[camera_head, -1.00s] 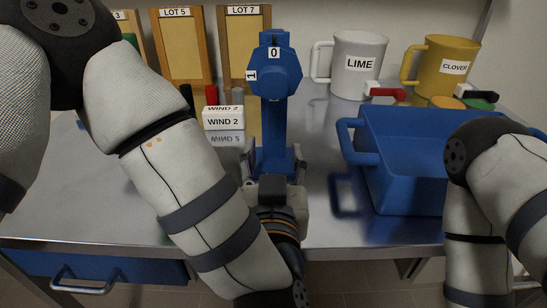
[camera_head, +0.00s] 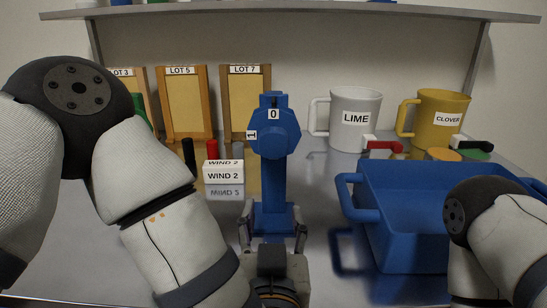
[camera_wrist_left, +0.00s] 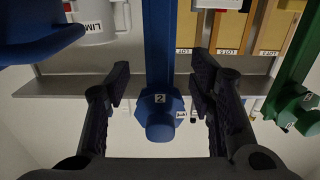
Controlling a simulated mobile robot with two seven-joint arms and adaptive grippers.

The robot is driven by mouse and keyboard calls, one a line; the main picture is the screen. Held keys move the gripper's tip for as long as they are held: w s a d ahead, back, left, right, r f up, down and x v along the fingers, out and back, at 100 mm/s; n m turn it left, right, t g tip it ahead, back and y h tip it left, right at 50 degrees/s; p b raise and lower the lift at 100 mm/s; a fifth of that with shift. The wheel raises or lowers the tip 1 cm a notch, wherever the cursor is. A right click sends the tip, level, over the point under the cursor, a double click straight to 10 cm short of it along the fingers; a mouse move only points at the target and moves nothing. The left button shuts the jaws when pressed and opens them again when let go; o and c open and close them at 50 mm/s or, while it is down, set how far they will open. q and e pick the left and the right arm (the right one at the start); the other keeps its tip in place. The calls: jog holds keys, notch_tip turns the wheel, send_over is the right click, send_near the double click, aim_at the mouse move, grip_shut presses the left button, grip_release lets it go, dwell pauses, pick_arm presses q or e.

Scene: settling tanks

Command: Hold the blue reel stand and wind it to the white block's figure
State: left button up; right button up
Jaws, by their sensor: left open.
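The blue reel stand (camera_head: 273,185) stands upright on the metal bench. Its faceted head (camera_head: 274,133) shows a 0 on the top face and a 1 on the left face. In the left wrist view the head (camera_wrist_left: 158,112) shows a 2. My left gripper (camera_head: 273,232) is open, with a finger on either side of the stand's lower part; gaps show between fingers and post in the left wrist view. The white block (camera_head: 223,176) reads WIND 2 and sits left of the stand. My right arm shows at the right, its gripper out of view.
A blue bin (camera_head: 420,205) stands at the right. A LIME mug (camera_head: 355,120) and a CLOVER mug (camera_head: 437,120) stand behind it. Dark, red and grey pegs and LOT boards (camera_head: 183,105) are behind the block. A green stand (camera_wrist_left: 295,105) shows in the left wrist view.

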aim_at(274, 163)
pick_arm(q)
jog(key=w+r, duration=0.1)
jog(key=w, duration=0.3)
jog(key=w+r, duration=0.1)
jog(key=w, duration=0.3)
jog(key=w+r, duration=0.1)
jog(key=w, duration=0.3)
jog(key=shift+w+r, duration=0.35)
jog(key=shift+r, duration=0.05)
jog(key=shift+c, duration=0.5)
grip_shut()
